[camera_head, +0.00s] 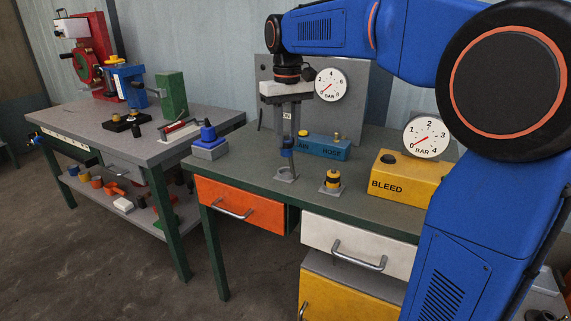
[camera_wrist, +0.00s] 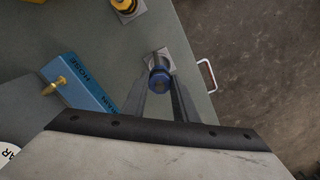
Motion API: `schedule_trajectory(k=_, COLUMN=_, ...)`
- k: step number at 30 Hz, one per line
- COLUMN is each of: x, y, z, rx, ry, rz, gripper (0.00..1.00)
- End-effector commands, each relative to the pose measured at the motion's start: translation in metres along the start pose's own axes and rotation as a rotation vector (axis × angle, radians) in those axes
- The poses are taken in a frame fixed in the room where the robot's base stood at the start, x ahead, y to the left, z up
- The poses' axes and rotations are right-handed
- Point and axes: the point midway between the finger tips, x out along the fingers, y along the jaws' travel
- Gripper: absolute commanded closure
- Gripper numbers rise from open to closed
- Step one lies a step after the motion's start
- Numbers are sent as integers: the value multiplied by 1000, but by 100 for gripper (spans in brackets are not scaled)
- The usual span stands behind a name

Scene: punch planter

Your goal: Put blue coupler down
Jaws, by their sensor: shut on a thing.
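The blue coupler (camera_head: 287,143) is between the fingertips of my gripper (camera_head: 287,135), upright over the table. In the wrist view the coupler (camera_wrist: 160,79) shows between the two fingers of my gripper (camera_wrist: 160,88), which is shut on it. A small grey holder (camera_head: 284,178) stands on the green-grey tabletop directly below; its plate (camera_wrist: 166,55) also shows behind the coupler in the wrist view. I cannot tell whether the coupler touches the holder. The coupler's lower part is partly hidden in the wrist view.
A yellow-and-black coupler (camera_head: 333,180) stands on a similar holder to the right. A grey block with a blue top (camera_head: 209,149) is at the left. The tabletop's front strip is clear.

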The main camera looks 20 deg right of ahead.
Motion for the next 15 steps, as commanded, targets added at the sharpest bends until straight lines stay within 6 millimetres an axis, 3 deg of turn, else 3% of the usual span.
schedule_trajectory(k=3, x=16, y=0, z=0, rx=1, ry=-1, rz=0, gripper=100)
schedule_trajectory(k=11, x=33, y=0, z=0, rx=2, ry=0, rz=0, gripper=100)
schedule_trajectory(k=15, x=52, y=0, z=0, rx=2, ry=-1, rz=0, gripper=100)
